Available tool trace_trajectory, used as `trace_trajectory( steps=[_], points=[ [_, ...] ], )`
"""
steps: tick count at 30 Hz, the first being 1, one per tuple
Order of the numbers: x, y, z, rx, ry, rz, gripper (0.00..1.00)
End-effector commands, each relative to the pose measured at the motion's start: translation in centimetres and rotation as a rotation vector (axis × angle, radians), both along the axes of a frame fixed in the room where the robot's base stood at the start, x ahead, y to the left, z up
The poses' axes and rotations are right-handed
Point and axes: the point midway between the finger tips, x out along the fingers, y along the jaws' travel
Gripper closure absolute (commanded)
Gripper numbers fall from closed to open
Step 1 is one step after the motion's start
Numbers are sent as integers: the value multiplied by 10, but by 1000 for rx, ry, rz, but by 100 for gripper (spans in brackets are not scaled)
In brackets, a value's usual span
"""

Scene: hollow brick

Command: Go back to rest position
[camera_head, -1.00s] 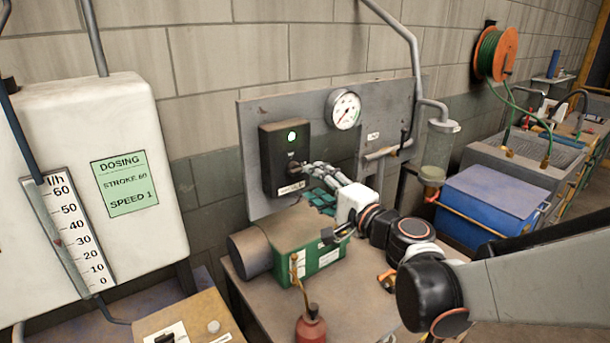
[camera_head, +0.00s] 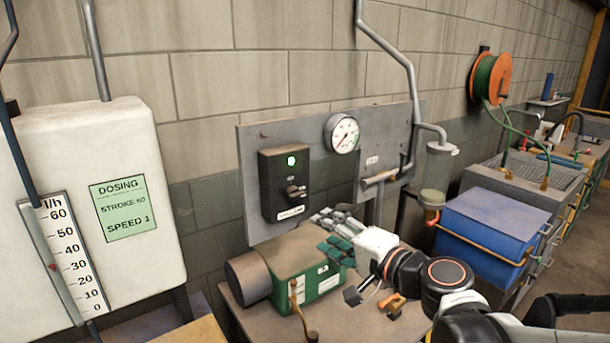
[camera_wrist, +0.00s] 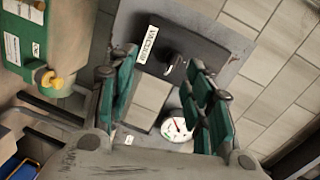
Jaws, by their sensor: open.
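My gripper (camera_head: 335,232) is in front of the grey panel (camera_head: 347,148), above the green pump (camera_head: 300,265) and apart from the black switch box. In the wrist view my gripper (camera_wrist: 165,88) is open, with its green-padded fingers spread and nothing between them. The black switch box (camera_head: 274,205) is on the panel, with a lit green lamp (camera_head: 291,161) and a dark knob (camera_head: 293,192). The box also shows beyond the fingers in the wrist view (camera_wrist: 200,50).
A round gauge (camera_head: 342,133) and a grey pipe are on the panel. A white dosing tank (camera_head: 85,190) stands at left. A blue bin (camera_head: 490,228) stands at right, with an orange hose reel (camera_head: 490,77) on the wall. The pump sits on a brown table.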

Motion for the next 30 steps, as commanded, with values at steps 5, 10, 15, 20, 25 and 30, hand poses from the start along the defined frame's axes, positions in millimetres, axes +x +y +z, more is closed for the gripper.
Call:
trace_trajectory(
  steps=[5,10,15,20,25,30],
  points=[
    [-46,-4,-36,-343,33,76,53],
    [-93,-29,-72,-679,86,139,53],
    [-140,-73,-103,-1002,155,187,53],
    [-172,-111,-117,-1224,214,213,53],
    [-187,-132,-121,-1334,245,221,53],
    [-189,-135,-120,-1349,250,221,53]
  ],
)
